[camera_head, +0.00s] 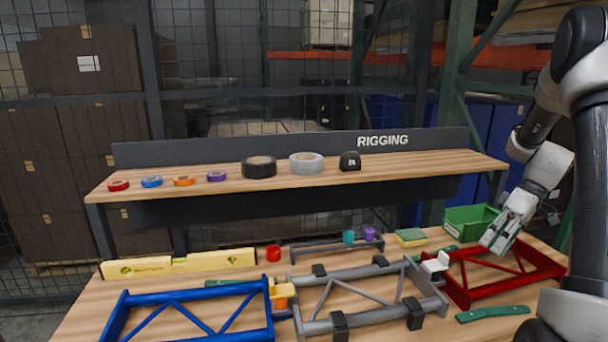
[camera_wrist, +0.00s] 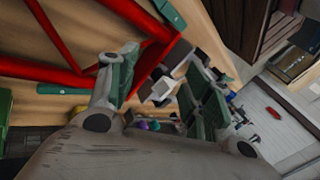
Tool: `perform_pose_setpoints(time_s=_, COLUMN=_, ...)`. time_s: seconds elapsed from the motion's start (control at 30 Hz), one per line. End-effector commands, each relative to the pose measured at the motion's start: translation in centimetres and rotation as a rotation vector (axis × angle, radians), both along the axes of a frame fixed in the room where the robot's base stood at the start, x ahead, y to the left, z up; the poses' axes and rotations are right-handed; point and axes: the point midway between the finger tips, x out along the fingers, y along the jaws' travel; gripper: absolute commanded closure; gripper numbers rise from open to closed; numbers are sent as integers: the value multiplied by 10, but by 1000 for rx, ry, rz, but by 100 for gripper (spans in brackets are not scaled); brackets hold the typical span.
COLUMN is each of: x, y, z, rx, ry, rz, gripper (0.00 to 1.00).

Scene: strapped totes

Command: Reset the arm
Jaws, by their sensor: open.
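My gripper (camera_head: 499,236) is at the right of the head view, fingers pointing down and to the left, over the back of the red frame (camera_head: 520,285) on the bench. In the wrist view my gripper (camera_wrist: 162,92) shows two green-padded fingers spread apart with nothing held between them. The red frame (camera_wrist: 85,50) lies beyond the fingers at upper left there. A white block (camera_wrist: 160,88) shows in the gap between the fingers, farther off. I cannot tell the exact height of the fingertips above the bench.
A green bin (camera_head: 470,218) stands close behind my gripper. A grey frame (camera_head: 360,300) with black clips and a blue frame (camera_head: 195,310) lie to the left. A yellow level (camera_head: 180,264) lies at the back left. A raised shelf (camera_head: 330,180) holds tape rolls.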

Motion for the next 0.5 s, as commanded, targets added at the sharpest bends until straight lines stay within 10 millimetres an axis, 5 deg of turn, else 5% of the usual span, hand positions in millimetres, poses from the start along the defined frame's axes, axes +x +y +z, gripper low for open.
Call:
perform_pose_setpoints(time_s=0.2, x=-64, y=28, z=53, rx=-330, ry=191, rz=-479, gripper=50)
perform_pose_setpoints(time_s=0.5, x=-145, y=72, z=110, rx=-530, ry=50, rz=-823, gripper=50)
